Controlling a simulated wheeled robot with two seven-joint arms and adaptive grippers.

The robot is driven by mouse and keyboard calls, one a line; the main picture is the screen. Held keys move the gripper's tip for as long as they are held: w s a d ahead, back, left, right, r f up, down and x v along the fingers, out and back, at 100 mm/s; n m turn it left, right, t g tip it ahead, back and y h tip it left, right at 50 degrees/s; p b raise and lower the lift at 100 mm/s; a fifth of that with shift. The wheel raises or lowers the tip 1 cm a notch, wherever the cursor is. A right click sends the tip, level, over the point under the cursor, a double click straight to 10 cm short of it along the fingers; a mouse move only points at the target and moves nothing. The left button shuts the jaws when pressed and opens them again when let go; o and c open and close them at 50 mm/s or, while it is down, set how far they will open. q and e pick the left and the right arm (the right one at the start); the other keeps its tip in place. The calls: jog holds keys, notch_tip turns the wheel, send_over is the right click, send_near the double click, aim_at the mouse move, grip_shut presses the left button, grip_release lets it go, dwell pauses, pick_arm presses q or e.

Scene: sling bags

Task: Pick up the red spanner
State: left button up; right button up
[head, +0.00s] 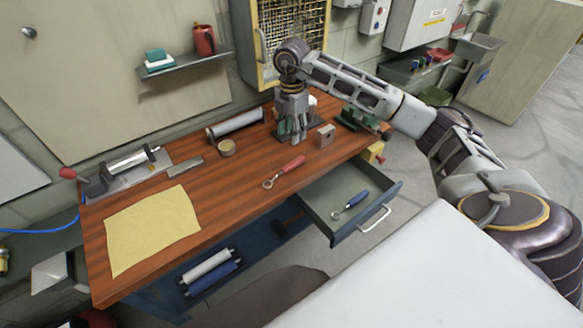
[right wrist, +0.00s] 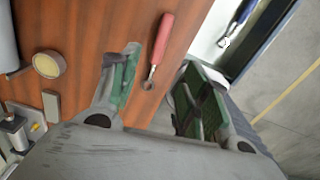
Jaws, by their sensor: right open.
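The red spanner (head: 284,172) lies flat on the wooden workbench (head: 229,184), near its front edge and just behind the open drawer. In the right wrist view the red spanner (right wrist: 159,48) lies on the wood beyond the fingers, its ring end in line with the gap between them. My right gripper (head: 290,138) is open, pointing down at the back of the bench, behind the spanner and apart from it. Its two green-padded fingers (right wrist: 153,88) show spread and empty in the right wrist view. My left gripper is not in view.
An open drawer (head: 345,200) below holds a blue spanner (head: 350,204). A small block (head: 325,135) stands right of my gripper; a round tin (head: 226,147) and a roll (head: 235,125) lie left. A yellow cloth (head: 153,229) covers the bench's left front. Wood around the spanner is clear.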

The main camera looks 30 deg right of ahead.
send_over(292, 163)
jog(key=shift+s+a+f+p, duration=0.1)
jog(key=shift+f+p, duration=0.1)
jog(key=shift+f, duration=1.95)
jog(key=shift+a+f+p, duration=0.1)
jog(key=shift+f+p, duration=0.1)
jog(key=shift+f, duration=1.95)
jog(key=shift+d+f, duration=0.1)
jog(key=shift+f, duration=0.6)
jog(key=shift+f+p, duration=0.65)
jog(key=shift+f, duration=1.2)
jog(key=shift+c, duration=0.4)
grip_shut()
